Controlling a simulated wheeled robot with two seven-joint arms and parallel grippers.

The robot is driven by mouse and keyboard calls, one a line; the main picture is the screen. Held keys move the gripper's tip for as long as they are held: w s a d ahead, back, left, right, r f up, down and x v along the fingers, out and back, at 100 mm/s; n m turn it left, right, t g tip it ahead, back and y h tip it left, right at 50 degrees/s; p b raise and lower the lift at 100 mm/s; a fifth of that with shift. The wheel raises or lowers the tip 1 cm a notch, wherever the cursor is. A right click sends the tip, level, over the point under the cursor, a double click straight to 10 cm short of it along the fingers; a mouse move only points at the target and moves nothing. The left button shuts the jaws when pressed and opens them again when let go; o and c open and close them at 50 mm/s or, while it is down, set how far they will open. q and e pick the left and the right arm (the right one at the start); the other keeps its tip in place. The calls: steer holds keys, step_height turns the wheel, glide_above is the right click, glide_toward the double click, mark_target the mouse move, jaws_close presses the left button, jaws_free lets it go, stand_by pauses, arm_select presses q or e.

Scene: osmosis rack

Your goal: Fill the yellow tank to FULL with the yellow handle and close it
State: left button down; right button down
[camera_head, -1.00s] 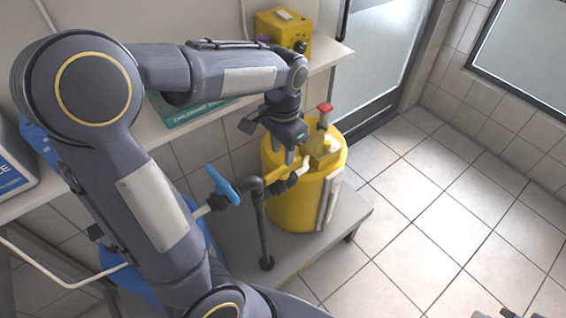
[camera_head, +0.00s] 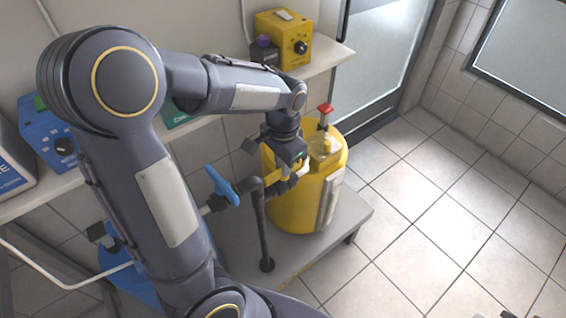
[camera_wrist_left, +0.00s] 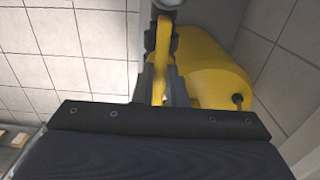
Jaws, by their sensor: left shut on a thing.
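The yellow tank (camera_head: 290,212) stands on a low grey bench, with a red-topped fitting (camera_head: 325,108) on it and a pale upright strip (camera_head: 330,203) on its side. Any level or mark on the strip is too small to read. My left gripper (camera_head: 293,172) is low beside the tank's upper left part, at the dark pipe's end. In the left wrist view it is shut on the yellow handle (camera_wrist_left: 161,50), a slim bar between the fingers. The tank (camera_wrist_left: 212,75) shows behind. The gripper hides most of the handle in the head view.
A blue valve handle (camera_head: 222,186) and a dark pipe (camera_head: 263,225) stand left of the tank. A shelf above carries a yellow box (camera_head: 283,40) and a blue box (camera_head: 50,135). Dark parts, perhaps my right gripper (camera_head: 508,313), barely show at the bottom right.

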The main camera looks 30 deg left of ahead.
arm_select(q)
steer(key=shift+m, duration=0.3)
steer(key=m, duration=0.4)
steer(key=shift+p, duration=0.4)
steer(key=m+p, duration=0.1)
steer(key=m, duration=0.4)
steer(key=shift+r+m, duration=0.1)
steer(key=shift+m, duration=0.3)
steer(key=m+p, duration=0.1)
steer(key=m, duration=0.3)
steer(key=shift+m+p, duration=0.3)
steer(key=shift+p, duration=0.1)
steer(key=shift+m+p, duration=0.85)
steer(key=shift+m, duration=1.25)
steer(key=c, duration=1.5)
jaws_free()
steer(key=shift+o, duration=0.2)
